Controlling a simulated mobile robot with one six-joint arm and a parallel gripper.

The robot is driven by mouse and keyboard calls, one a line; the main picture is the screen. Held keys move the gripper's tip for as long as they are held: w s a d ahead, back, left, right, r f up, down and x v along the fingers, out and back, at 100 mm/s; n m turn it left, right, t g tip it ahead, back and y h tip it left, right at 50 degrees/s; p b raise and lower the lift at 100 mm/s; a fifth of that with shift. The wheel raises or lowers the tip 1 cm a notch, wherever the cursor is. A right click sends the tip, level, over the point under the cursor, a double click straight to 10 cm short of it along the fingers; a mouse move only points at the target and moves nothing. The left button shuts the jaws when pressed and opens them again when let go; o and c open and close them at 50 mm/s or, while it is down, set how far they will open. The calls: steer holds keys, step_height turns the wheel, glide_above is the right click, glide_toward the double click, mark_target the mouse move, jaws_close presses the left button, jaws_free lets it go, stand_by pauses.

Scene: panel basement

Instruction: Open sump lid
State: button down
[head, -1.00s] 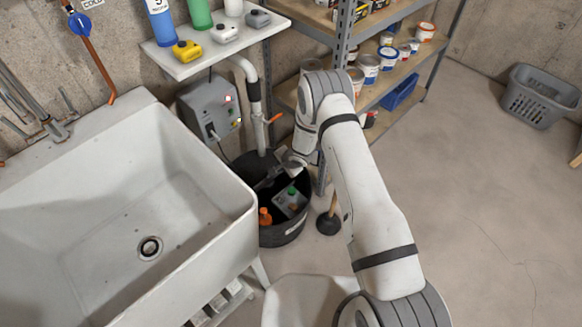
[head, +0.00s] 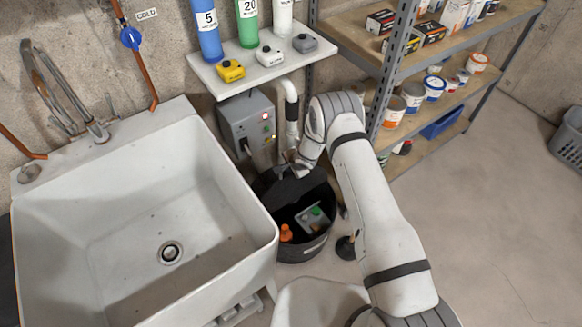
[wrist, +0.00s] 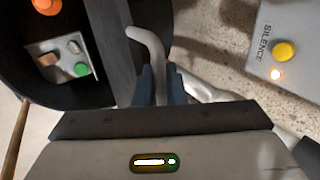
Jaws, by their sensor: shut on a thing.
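The sump (head: 303,257) is a round black basin on the floor beside the sink, with its near part uncovered. Its dark lid (head: 296,189) stands tilted up at the back of the opening; in the wrist view the lid (wrist: 112,50) shows nearly edge-on. My gripper (head: 297,166) is at the lid's upper side. In the wrist view my gripper (wrist: 160,85) is shut on a grey bent lid handle (wrist: 152,42). Inside the sump are an orange piece (head: 286,234) and a grey box with a green button (head: 315,217).
A grey control box (head: 248,120) hangs on the wall behind the sump, with a white pipe (head: 291,105) beside it. The sink (head: 245,245) is close on the left. Shelves (head: 400,75) stand on the right. A plunger (head: 346,247) stands right of the sump.

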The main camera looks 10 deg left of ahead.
steer(key=shift+d+f, duration=0.15)
steer(key=shift+d, duration=0.05)
steer(key=c, duration=1.6)
jaws_free()
steer(key=shift+w, duration=0.1)
steer(key=shift+r, duration=0.3)
steer(key=v, duration=0.7)
steer(key=shift+r, duration=0.1)
